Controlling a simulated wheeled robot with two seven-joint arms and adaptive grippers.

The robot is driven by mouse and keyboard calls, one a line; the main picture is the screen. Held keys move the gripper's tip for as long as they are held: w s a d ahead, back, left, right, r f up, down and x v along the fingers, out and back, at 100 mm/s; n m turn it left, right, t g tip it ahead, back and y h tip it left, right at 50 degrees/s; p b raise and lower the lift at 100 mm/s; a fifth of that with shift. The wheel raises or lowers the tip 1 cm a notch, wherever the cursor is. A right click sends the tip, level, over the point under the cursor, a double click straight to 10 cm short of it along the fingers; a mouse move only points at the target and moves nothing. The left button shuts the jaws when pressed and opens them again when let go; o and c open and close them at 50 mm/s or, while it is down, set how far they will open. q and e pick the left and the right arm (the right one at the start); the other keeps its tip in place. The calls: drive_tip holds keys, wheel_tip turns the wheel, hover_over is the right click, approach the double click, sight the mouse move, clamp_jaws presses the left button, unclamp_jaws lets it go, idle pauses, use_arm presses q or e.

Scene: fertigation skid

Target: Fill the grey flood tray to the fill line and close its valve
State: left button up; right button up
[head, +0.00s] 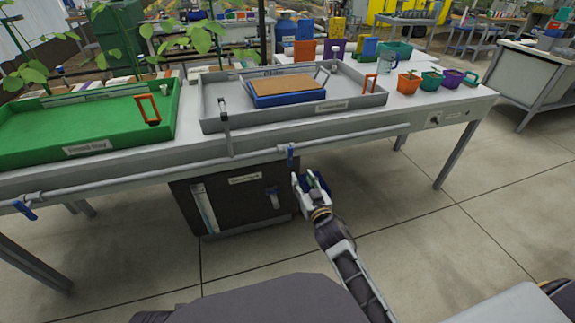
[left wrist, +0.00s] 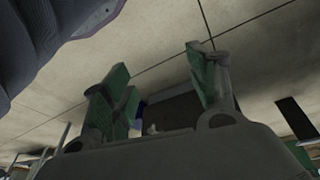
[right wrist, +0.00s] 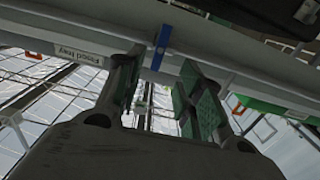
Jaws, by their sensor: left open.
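The grey flood tray (head: 350,113) sits on the white bench, with a brown board on a blue block (head: 290,93) inside. I cannot make out its fill line or any water level. A blue valve lever (head: 291,155) hangs down from the pipe below the tray's front. It also shows in the right wrist view (right wrist: 162,46). My right gripper (head: 308,183) is open just below and right of that lever, apart from it. In the right wrist view, the lever lies beyond the gap between the fingers. My left gripper (left wrist: 165,85) is open and empty, outside the head view.
A green tray (head: 88,140) stands at the left, with another blue lever (head: 25,210) on the pipe below it. A dark tank (head: 240,185) with a sight gauge and blue lever stands under the bench. Small coloured pots (head: 408,83) stand at right.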

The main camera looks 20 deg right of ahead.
use_arm(q)
drive_tip(key=shift+s+a+r, duration=0.15)
drive_tip(key=shift+s+r, duration=0.05)
drive_tip(key=shift+r, duration=0.05)
use_arm(e)
drive_tip(key=shift+s+a+r, duration=0.1)
drive_tip(key=shift+s+r, duration=0.05)
drive_tip(key=shift+r, duration=0.3)
